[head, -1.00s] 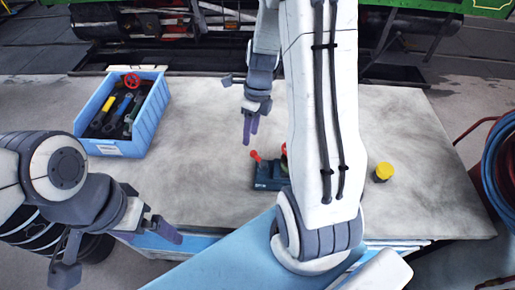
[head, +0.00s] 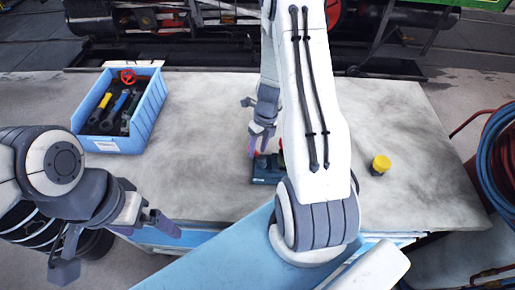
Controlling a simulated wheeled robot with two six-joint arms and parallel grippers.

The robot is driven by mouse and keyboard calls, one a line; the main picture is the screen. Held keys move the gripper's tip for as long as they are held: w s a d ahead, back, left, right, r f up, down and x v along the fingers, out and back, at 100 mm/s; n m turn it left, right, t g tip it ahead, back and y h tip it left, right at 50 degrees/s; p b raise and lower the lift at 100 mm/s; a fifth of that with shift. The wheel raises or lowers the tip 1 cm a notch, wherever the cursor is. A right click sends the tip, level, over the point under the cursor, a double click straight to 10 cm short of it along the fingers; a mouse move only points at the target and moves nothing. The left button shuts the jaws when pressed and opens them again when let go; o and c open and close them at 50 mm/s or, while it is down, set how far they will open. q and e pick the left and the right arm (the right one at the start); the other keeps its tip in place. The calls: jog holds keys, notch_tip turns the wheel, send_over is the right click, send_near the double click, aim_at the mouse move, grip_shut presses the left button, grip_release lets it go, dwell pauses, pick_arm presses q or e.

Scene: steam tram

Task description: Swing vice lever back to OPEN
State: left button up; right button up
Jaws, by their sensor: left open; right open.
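The small dark teal vice (head: 265,172) stands on the workbench near its front edge, right of the picture's middle-left. My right arm hides its right part, and a bit of red shows beside the arm there. That gripper reaches down from above with purple fingertips at the lever. It is open; I cannot tell whether it touches the lever. My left gripper (head: 118,250) is open and empty in front of the bench at lower left.
A blue bin (head: 150,112) with tools and a red wheel stands at the bench's left back. A yellow-capped item (head: 380,165) stands right of my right arm. The grey bench top (head: 200,150) is clear between bin and vice. Coiled hoses (head: 500,160) hang at far right.

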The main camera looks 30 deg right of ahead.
jog(key=shift+f, duration=0.1)
grip_shut()
